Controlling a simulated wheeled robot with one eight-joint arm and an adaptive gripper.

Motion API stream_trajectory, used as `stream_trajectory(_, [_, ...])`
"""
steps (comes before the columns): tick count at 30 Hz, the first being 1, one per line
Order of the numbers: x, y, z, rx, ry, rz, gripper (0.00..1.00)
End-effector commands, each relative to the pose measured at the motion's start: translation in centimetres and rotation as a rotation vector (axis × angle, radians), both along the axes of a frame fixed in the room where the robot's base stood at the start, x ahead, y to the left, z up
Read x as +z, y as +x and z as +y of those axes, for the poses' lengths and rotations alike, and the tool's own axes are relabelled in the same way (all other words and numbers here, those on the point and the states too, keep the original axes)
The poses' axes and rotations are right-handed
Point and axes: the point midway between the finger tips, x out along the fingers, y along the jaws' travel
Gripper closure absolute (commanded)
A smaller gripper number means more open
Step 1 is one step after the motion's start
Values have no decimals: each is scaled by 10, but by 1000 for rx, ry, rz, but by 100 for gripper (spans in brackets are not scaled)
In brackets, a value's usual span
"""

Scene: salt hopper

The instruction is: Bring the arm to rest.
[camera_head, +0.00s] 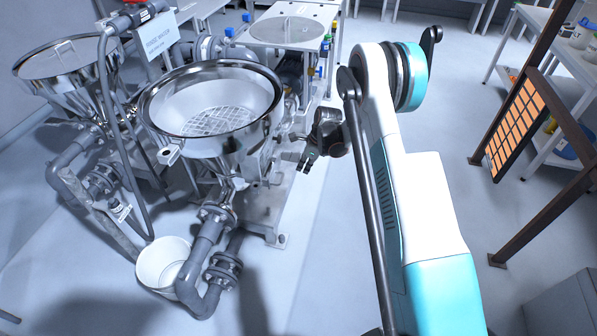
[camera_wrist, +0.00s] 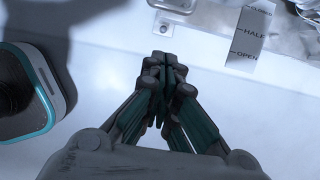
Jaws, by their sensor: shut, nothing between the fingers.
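My gripper (camera_head: 310,160) hangs at the end of my arm in the head view, to the right of the steel hopper (camera_head: 212,110). In the wrist view my gripper (camera_wrist: 165,60) has its fingers together, with nothing between them. The fingers point down toward pale floor. My white and teal arm (camera_head: 400,150) rises through the right middle of the head view and is bent at the top, with the wrist hanging on its left side. The gripper looks close to the hopper's stand, but I cannot tell whether they touch.
A second hopper (camera_head: 68,62) stands at the left, with grey pipes around it. A white bucket (camera_head: 163,262) stands below the hoppers. A brown frame with an orange grid (camera_head: 515,125) stands right; floor between is clear.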

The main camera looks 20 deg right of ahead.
Motion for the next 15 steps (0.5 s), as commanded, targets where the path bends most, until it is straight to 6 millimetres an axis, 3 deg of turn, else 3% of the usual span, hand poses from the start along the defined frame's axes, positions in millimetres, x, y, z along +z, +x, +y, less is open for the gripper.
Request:
stream_trajectory(4, [20,-3,-5,-1,0,0,100])
stream_trajectory(15, [33,-4,-7,11,-3,-6,100])
